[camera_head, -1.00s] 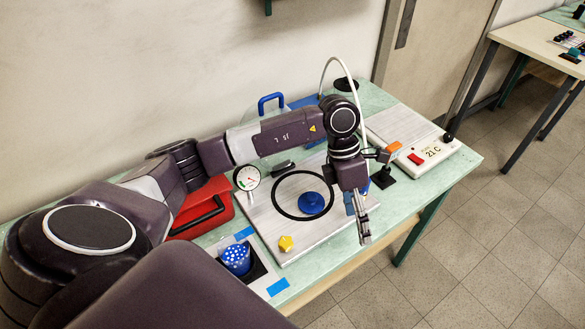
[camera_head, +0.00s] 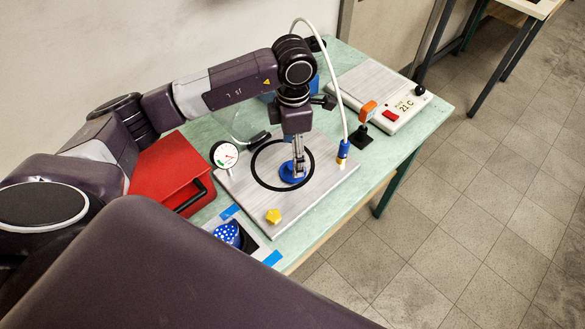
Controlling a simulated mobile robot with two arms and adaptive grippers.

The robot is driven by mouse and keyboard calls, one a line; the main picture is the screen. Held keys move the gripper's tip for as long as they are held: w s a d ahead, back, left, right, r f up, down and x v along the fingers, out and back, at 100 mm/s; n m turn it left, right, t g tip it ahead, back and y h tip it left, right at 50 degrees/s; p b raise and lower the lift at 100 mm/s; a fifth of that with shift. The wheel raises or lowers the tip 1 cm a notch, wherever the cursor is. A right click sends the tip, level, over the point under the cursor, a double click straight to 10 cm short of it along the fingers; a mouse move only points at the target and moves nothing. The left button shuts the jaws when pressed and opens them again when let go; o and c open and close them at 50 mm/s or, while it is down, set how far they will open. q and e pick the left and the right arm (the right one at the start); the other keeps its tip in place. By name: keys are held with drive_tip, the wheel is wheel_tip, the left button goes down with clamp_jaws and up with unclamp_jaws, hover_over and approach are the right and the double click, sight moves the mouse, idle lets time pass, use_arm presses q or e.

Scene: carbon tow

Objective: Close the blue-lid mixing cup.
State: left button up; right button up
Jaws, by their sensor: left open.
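A round blue lid-like disc (camera_head: 287,176) lies flat inside a black ring (camera_head: 257,174) on a grey board (camera_head: 330,186). My left gripper (camera_head: 299,174) points down over the disc, with open fingers at its right part; whether they touch it I cannot tell. A blue cup-like thing with white dots (camera_head: 228,233) sits at the board's lower left, on a pale patch with blue tape. My right gripper is not in view.
A red case (camera_head: 165,170) and a round dial gauge (camera_head: 224,155) stand left of the board. A yellow knob (camera_head: 273,216) is at its front. A white hose (camera_head: 337,85) ends at a blue fitting (camera_head: 343,149). A white hot plate (camera_head: 385,92) is at the back right.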

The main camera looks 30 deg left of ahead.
sight(291, 166)
use_arm(q)
drive_tip(key=shift+s+f+p, duration=0.2)
drive_tip(key=shift+f+p, duration=0.25)
drive_tip(key=shift+p, duration=0.1)
drive_tip(key=f+p, duration=0.1)
drive_tip(key=f, duration=0.2)
drive_tip(key=shift+s+f+p, duration=0.2)
drive_tip(key=shift+p, duration=0.1)
drive_tip(key=shift+w+f, duration=0.1)
drive_tip(key=shift+f, duration=0.35)
drive_tip(key=c, duration=0.8)
